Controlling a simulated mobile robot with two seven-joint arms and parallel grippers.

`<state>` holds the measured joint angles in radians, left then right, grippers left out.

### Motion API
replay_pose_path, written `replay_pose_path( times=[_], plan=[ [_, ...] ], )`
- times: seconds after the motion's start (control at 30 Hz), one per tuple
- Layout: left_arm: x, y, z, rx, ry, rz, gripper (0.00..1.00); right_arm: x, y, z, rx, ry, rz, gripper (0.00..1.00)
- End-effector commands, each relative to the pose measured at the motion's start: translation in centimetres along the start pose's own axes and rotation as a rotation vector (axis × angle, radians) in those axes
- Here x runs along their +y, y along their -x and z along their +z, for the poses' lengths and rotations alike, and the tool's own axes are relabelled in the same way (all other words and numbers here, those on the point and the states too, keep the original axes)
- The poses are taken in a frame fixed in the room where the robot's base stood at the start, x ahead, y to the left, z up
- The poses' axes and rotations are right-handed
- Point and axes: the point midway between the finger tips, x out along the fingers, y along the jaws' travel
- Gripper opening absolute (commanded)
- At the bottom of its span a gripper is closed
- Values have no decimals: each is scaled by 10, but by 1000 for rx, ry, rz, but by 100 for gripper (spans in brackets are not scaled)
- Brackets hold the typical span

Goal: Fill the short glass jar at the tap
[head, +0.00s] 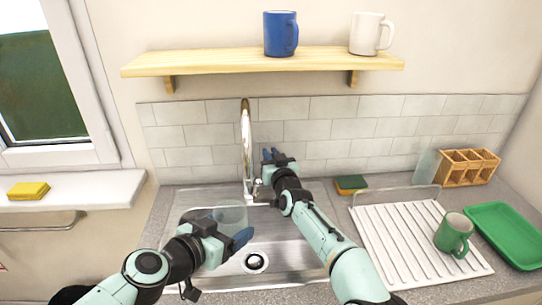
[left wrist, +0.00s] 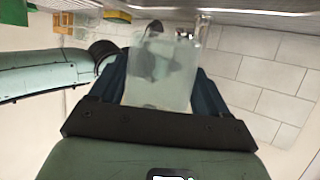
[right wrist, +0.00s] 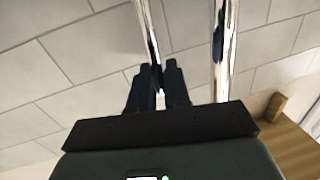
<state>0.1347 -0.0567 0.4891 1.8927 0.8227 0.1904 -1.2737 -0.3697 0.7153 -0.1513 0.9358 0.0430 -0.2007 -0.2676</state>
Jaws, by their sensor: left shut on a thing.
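The short glass jar (head: 232,214) is clear and looks upright over the sink, in front of the tap and slightly left of its base. My left gripper (head: 229,236) is shut on it; the jar (left wrist: 162,75) stands between the two fingers in the left wrist view. I cannot make out water in it. The chrome tap (head: 246,140) rises behind the sink. No stream shows clearly. My right gripper (head: 271,155) is just right of the tap, its fingers close together. In the right wrist view, chrome (right wrist: 147,25) runs down to its fingertips; whether they grip it is unclear.
The steel sink (head: 290,255) has a drain (head: 255,262). On the right are a white drying rack (head: 400,235), a green mug (head: 454,232), a green tray (head: 508,232) and a wooden caddy (head: 468,167). A sponge (head: 351,184) lies behind. A shelf (head: 220,62) hangs above.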

Motion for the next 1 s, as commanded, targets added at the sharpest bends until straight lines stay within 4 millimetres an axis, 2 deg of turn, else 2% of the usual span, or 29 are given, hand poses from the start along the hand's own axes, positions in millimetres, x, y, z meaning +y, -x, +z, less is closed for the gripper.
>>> replay_pose_path(
  times=[0.37, 1.0],
  plan=[
    [0, 0, -1, 1, 0, 0, 33, 2, 7, 3, 75, 17, 0, 0],
    [0, 0, -1, 1, 0, 0, 33, -7, 42, 12, 475, 97, -28, 0]
  ],
)
